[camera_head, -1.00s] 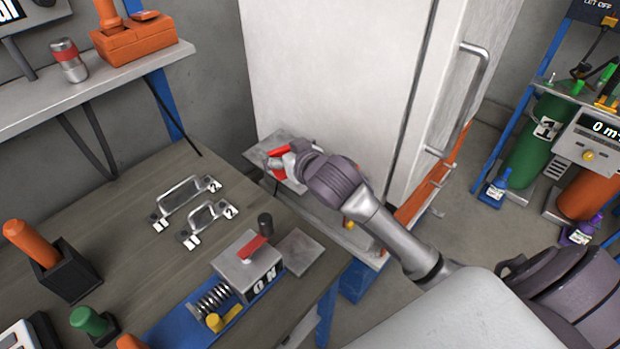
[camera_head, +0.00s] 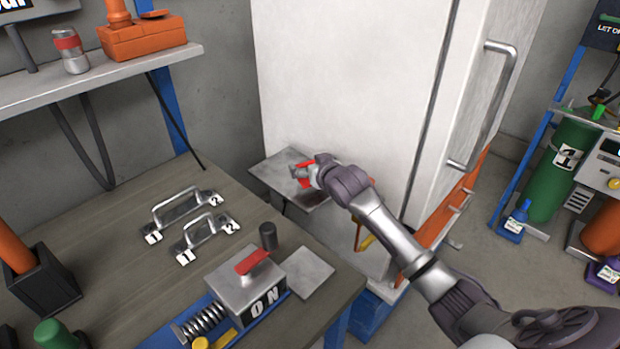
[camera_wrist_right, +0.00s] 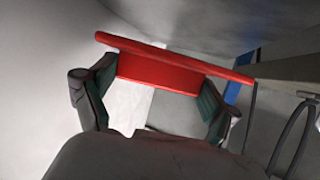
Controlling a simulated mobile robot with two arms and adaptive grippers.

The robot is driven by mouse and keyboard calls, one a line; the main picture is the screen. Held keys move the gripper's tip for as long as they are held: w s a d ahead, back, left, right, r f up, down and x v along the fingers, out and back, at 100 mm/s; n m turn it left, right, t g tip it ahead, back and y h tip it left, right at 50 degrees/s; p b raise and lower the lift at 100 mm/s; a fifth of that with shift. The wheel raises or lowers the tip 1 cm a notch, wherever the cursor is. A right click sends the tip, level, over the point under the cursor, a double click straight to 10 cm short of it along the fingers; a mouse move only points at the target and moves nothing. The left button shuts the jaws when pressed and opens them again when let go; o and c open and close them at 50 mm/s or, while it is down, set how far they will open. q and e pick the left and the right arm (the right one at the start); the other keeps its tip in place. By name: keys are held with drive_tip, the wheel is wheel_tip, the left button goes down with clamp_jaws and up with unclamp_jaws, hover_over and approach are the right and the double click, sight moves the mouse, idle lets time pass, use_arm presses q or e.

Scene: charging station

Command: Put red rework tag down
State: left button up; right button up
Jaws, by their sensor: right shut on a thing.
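The red rework tag (camera_head: 303,174) is in my right gripper (camera_head: 309,172), over a small grey metal shelf plate (camera_head: 268,174) in front of the white cabinet. In the right wrist view the red tag (camera_wrist_right: 165,70) spans between the two fingers of the gripper (camera_wrist_right: 155,95), which is shut on it. Whether the tag touches the plate cannot be told. My left gripper does not show.
A tall white cabinet (camera_head: 350,80) with a bar handle (camera_head: 490,110) stands behind the plate. The workbench (camera_head: 110,225) at left holds two metal handles (camera_head: 205,235), a grey ON block (camera_head: 245,285) and a dark cylinder (camera_head: 268,236). Green and orange cylinders stand at right.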

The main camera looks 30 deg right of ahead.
drive_tip(key=shift+f, duration=1.8)
drive_tip(key=shift+f, duration=0.1)
drive_tip(key=o, duration=0.7)
drive_tip(key=v, duration=0.7)
drive_tip(key=shift+s+r, duration=0.25)
